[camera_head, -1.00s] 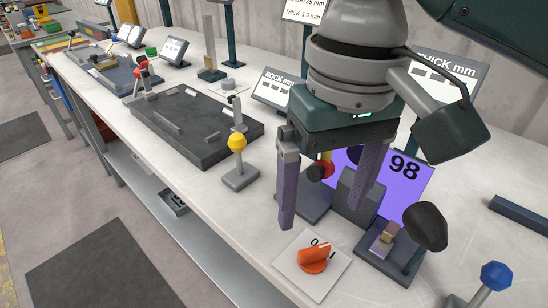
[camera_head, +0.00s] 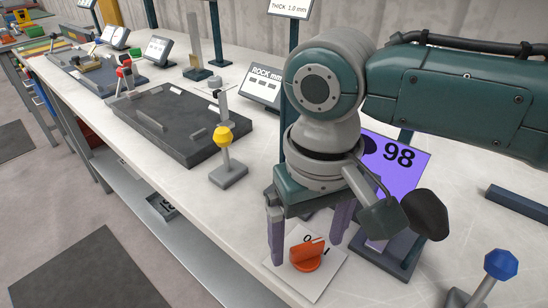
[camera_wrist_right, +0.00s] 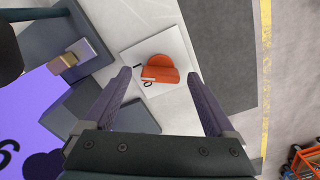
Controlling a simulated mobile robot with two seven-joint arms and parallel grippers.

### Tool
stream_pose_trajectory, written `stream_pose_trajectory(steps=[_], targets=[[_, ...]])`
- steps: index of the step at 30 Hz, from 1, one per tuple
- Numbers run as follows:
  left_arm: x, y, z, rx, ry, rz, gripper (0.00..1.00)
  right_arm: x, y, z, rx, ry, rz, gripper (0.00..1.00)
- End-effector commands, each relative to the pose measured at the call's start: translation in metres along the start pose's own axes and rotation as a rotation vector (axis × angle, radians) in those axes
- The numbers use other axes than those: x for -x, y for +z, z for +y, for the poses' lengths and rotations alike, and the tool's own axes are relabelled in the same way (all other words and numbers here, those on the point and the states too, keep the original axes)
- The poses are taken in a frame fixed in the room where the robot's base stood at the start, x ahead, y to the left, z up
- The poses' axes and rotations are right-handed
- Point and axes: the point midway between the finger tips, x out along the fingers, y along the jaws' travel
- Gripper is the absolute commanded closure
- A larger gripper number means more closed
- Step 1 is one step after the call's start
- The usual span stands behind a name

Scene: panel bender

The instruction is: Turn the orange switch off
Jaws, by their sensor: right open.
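The orange switch (camera_head: 307,256) is a rotary knob on a white square plate (camera_head: 325,283) near the bench's front edge. A "0" is printed behind the knob, and its white pointer mark lies to the right of the "0". My right gripper (camera_head: 306,250) points down over the switch, open, with its purple fingers on either side of the knob. In the right wrist view, the orange switch (camera_wrist_right: 159,69) shows between the fingertips of the open gripper (camera_wrist_right: 160,76), with a gap on both sides. I cannot tell how high the fingertips are above the plate. My left gripper is out of view.
A purple display reading 98 (camera_head: 398,156) and its dark stand are just behind the switch. A yellow-knobbed lever (camera_head: 223,137) stands to the left and a blue-knobbed lever (camera_head: 500,265) to the right. A dark slab fixture (camera_head: 165,125) lies farther left.

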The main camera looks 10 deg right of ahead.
Motion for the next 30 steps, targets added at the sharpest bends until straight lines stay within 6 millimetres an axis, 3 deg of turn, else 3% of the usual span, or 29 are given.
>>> stream_pose_trajectory(steps=[3, 26, 30], targets=[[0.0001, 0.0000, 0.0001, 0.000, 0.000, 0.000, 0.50, 0.0002, 0.0001, -0.0002, 0.000, 0.000, 0.000, 0.10], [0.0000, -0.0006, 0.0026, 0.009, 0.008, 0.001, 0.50, 0.0006, 0.0000, 0.0000, 0.000, 0.000, 0.000, 0.95], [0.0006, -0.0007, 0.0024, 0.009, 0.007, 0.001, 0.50, 0.0008, 0.0000, 0.0000, 0.004, 0.000, 0.000, 0.96]])
